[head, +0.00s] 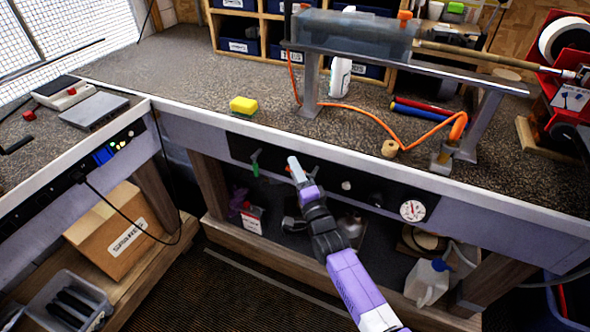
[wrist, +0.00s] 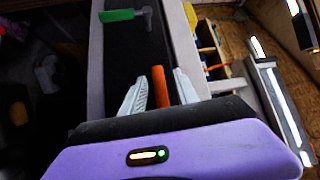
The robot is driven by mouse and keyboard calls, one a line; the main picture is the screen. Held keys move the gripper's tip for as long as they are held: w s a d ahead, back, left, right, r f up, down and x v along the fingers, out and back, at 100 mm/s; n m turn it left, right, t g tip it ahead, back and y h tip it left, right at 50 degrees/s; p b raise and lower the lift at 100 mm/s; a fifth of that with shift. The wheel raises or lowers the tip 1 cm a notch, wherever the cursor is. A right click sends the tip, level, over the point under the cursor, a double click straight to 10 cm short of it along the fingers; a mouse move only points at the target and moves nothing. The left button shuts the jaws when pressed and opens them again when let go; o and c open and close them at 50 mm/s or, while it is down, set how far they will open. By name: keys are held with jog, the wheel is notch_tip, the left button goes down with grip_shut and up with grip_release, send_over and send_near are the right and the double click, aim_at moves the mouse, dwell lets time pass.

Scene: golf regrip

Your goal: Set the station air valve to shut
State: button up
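Two lever handles show on the black panel under the bench edge; I cannot read which is the station air valve. The green lever (head: 255,168) hangs down from its grey fitting; it also shows in the wrist view (wrist: 117,15). An orange lever (wrist: 160,87) stands between my gripper's fingers in the wrist view, roughly crosswise to the green one. In the head view only a bit of orange (head: 288,169) shows beside my fingers. My gripper (head: 294,163) is open at the panel, with its fingers either side of the orange lever and small gaps visible in the wrist view (wrist: 161,90).
The bench top (head: 200,65) overhangs just above my gripper. A yellow sponge (head: 243,105) and an orange air hose (head: 375,120) lie on it. The shelf below holds bottles and a white jug (head: 428,282).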

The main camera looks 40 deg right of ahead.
jog(key=shift+c, duration=0.3)
grip_shut()
dwell(1.2)
